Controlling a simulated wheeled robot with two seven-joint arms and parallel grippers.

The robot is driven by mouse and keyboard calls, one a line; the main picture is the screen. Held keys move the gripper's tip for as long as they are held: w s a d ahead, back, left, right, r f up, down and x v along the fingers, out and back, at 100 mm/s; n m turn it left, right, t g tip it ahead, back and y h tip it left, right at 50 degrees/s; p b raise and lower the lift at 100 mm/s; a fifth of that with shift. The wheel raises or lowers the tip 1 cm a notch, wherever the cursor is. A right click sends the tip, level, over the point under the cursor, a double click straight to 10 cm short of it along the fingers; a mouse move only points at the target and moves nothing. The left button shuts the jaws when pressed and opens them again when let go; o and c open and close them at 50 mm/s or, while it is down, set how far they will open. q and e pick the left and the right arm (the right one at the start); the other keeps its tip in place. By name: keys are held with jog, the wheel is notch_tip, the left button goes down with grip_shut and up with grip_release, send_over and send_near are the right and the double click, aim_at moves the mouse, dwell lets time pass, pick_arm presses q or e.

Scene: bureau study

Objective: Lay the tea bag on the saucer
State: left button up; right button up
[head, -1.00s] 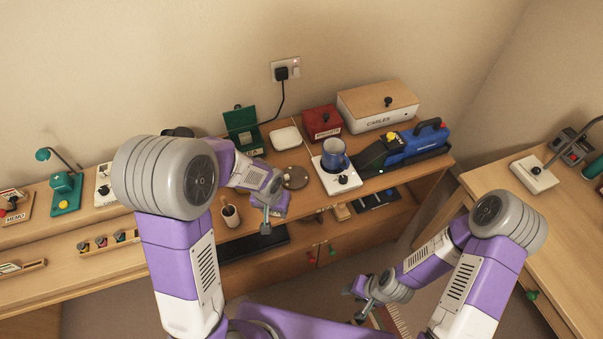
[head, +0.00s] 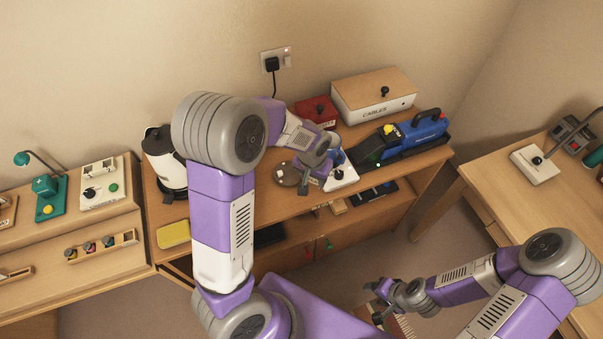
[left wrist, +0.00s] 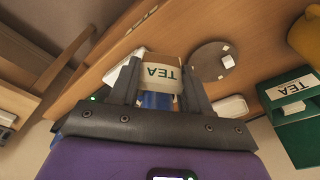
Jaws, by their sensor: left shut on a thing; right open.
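A cream tea bag (left wrist: 160,74) marked TEA is between the fingers of my left gripper (left wrist: 160,84) in the left wrist view. In the head view my left gripper (head: 314,182) is over the desk, beside the saucer, and the bag cannot be made out. The saucer seems to be the round grey-brown disc (head: 284,174); in the left wrist view the disc (left wrist: 208,62) is right of the bag, apart from it, with small white pieces on it. A blue mug (left wrist: 157,100) shows behind the bag. My right gripper (head: 372,303) is open and empty, low at the right.
The mug's white base unit (head: 344,178) is close by my left gripper. A green TEA box (left wrist: 300,115) shows in the left wrist view. A blue machine (head: 415,138), a CABLES box (head: 372,97) and a red box (head: 317,110) stand behind. A kettle (head: 163,165) and yellow sponge (head: 173,234) are left.

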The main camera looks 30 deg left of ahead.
pick_arm(q)
notch_tip(320, 180, up, 3)
jog(key=b, duration=0.2)
send_over(293, 171)
jog(key=shift+n, duration=0.4)
notch_tip(293, 171, down, 10)
jog(key=shift+s+b, duration=0.1)
jog(key=shift+b, duration=1.15)
jog(key=shift+f, duration=0.1)
jog(key=o, duration=1)
